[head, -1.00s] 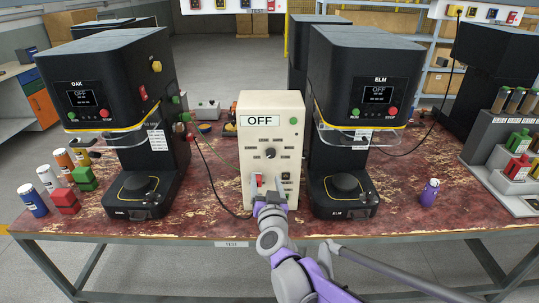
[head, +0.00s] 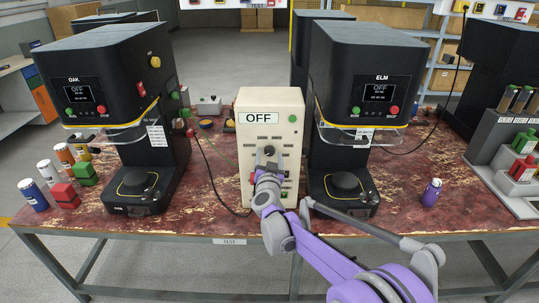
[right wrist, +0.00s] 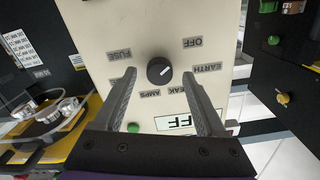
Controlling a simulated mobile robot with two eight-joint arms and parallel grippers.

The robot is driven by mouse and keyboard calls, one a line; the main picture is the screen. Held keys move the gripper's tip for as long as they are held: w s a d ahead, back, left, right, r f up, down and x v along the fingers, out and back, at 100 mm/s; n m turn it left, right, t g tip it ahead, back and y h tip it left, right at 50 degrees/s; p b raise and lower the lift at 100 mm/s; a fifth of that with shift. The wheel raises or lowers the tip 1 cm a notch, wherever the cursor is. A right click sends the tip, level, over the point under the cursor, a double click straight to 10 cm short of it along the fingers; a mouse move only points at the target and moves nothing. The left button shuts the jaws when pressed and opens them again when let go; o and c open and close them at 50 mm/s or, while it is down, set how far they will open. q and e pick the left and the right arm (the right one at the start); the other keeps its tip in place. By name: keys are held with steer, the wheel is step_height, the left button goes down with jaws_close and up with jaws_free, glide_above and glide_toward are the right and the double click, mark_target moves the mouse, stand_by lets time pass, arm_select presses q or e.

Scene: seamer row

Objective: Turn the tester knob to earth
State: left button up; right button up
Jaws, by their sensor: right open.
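The cream tester box (head: 258,107) stands on the table between two black machines, its display reading OFF. Its round black knob (right wrist: 160,70) shows in the upside-down right wrist view, ringed by the labels FUSE, OFF, EARTH, LEAK and AMPS. The EARTH label (right wrist: 207,67) is beside the OFF label (right wrist: 192,42). My right gripper (right wrist: 160,84) is open, its fingers on either side of the knob and apart from it in the picture. In the head view my right gripper (head: 268,168) is at the box front, just below the knob. My left gripper is not in view.
The OAK machine (head: 105,75) stands left of the tester and the ELM machine (head: 368,75) close on its right. Cans (head: 33,195) and red and green blocks (head: 65,195) are at left. A purple bottle (head: 431,192) is at right. A dark cable runs left of the tester.

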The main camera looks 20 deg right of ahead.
steer(key=shift+w+d, duration=0.15)
steer(key=shift+w, duration=0.2)
jaws_close()
steer(key=shift+m, duration=0.3)
steer(key=m, duration=0.4)
steer(key=shift+f+b, duration=0.1)
steer(key=shift+b, duration=0.3)
steer(key=shift+m, duration=2.6)
